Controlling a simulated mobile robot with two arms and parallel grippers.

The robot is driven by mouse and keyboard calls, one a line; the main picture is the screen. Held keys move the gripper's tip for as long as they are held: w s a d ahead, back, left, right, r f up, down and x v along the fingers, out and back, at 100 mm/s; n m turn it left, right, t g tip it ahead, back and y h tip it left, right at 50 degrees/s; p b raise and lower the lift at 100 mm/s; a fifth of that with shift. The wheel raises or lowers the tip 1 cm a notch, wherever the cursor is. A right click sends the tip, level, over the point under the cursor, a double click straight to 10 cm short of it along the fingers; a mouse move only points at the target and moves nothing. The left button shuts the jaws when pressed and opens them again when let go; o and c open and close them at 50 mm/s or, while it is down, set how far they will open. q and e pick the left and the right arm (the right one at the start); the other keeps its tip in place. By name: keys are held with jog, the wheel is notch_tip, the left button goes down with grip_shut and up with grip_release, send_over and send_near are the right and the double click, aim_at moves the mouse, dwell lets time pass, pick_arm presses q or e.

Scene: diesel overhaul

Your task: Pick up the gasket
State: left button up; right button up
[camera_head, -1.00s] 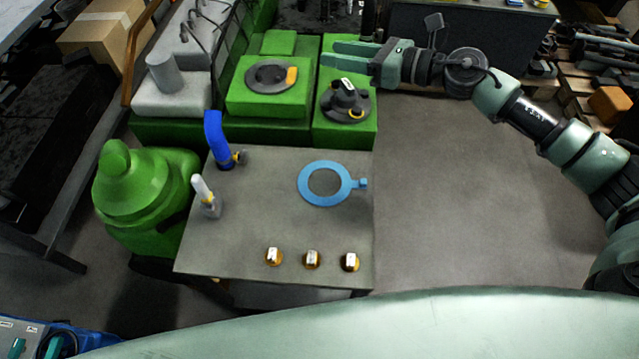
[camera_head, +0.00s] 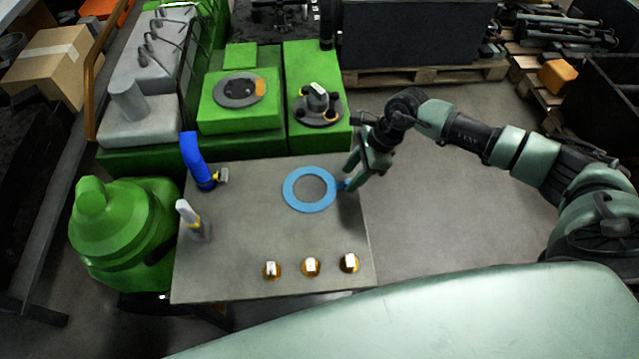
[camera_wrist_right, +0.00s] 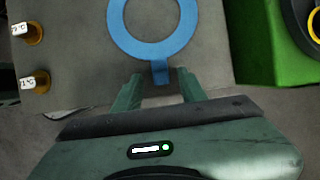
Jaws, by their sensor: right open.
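The gasket (camera_head: 289,190) is a flat blue ring with a small tab, lying on the grey table near its right edge in the head view. In the right wrist view the gasket (camera_wrist_right: 118,30) is at the top, its tab pointing down toward the jaws. My right gripper (camera_head: 352,183) is open at the tab side of the ring. In the right wrist view its two fingers (camera_wrist_right: 158,84) stand on either side of the tab, apart from it as far as I can tell. My left gripper is not in view.
On the grey table (camera_head: 240,240) stand several brass-coloured pieces (camera_head: 311,266) at the front, a blue bent pipe (camera_head: 195,160) and a white-topped part (camera_head: 192,220) at the left. The green engine block (camera_head: 240,115) is behind. A green rounded housing (camera_head: 120,230) stands at the left.

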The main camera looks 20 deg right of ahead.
jog(key=shift+x, duration=0.9)
grip_shut()
jog(key=shift+r, duration=0.1)
